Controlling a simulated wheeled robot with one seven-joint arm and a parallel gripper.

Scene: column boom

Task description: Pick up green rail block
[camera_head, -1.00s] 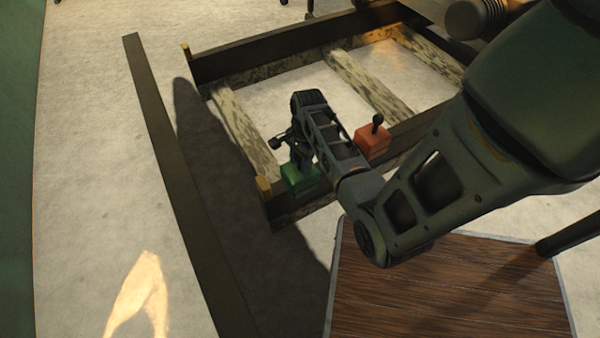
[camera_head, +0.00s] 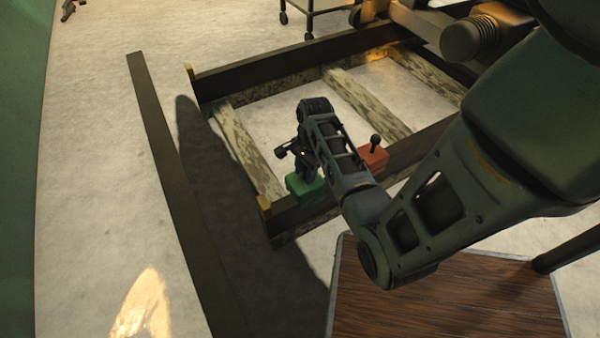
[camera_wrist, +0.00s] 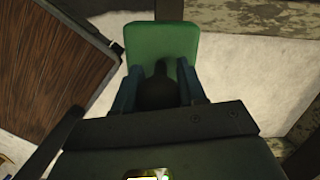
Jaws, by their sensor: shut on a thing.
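The green rail block (camera_head: 305,189) hangs under my gripper (camera_head: 304,165) in the head view, near the left end of the front dark rail (camera_head: 390,152). In the wrist view the green block (camera_wrist: 163,42) fills the top middle, and my gripper (camera_wrist: 157,88) is shut on the dark knob (camera_wrist: 157,90) on it. The block looks raised a little from the rail, though the exact gap is hard to tell. My forearm partly hides the rail behind it.
A red block (camera_head: 372,157) with a dark knob sits on the same rail, to the right of my gripper. A brown wooden tabletop (camera_head: 440,290) lies in front. A long dark bar (camera_head: 180,190) lies on the floor at left. A cart (camera_head: 310,12) stands at the back.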

